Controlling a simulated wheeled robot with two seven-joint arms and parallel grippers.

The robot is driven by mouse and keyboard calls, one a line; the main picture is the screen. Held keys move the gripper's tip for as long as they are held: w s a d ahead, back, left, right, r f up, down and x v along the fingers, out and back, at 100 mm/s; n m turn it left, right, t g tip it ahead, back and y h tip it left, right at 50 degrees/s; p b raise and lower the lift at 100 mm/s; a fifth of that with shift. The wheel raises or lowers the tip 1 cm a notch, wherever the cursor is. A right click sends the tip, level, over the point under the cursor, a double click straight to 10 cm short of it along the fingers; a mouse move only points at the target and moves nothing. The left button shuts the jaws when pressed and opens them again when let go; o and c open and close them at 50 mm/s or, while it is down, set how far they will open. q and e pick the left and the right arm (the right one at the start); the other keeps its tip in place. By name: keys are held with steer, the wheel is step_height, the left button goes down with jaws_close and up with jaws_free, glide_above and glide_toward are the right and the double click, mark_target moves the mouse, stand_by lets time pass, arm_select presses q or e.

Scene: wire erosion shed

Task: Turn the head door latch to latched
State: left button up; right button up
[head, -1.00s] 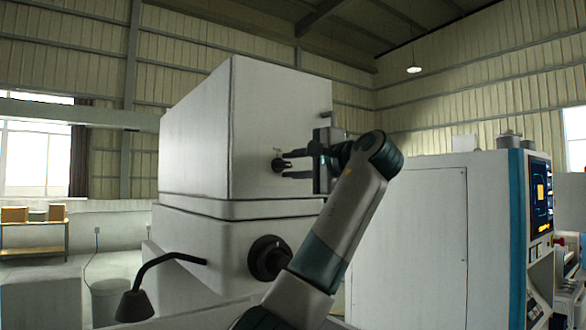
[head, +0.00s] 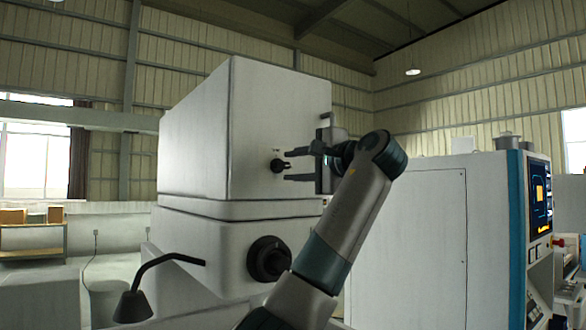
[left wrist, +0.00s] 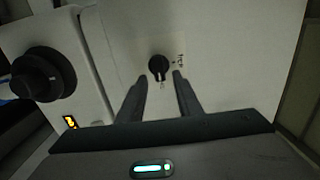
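The head door latch is a small black knob (head: 278,165) on the side face of the white machine head (head: 195,135). In the left wrist view the knob (left wrist: 158,66) shows a narrow pointer part toward the fingers, with small, unreadable dark marks beside and below it. My left gripper (head: 288,166) is open, its two fingers pointing at the knob, one above and one below its height in the head view. My right gripper is not in view.
A black lamp on a bent arm (head: 134,305) sticks out at lower left. A white cabinet with a screen (head: 420,235) stands at right.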

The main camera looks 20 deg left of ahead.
arm_select(q)
steer(key=b+v, duration=0.6)
steer(key=v, duration=1)
steer(key=shift+s+d, duration=0.15)
steer(key=shift+d, duration=0.1)
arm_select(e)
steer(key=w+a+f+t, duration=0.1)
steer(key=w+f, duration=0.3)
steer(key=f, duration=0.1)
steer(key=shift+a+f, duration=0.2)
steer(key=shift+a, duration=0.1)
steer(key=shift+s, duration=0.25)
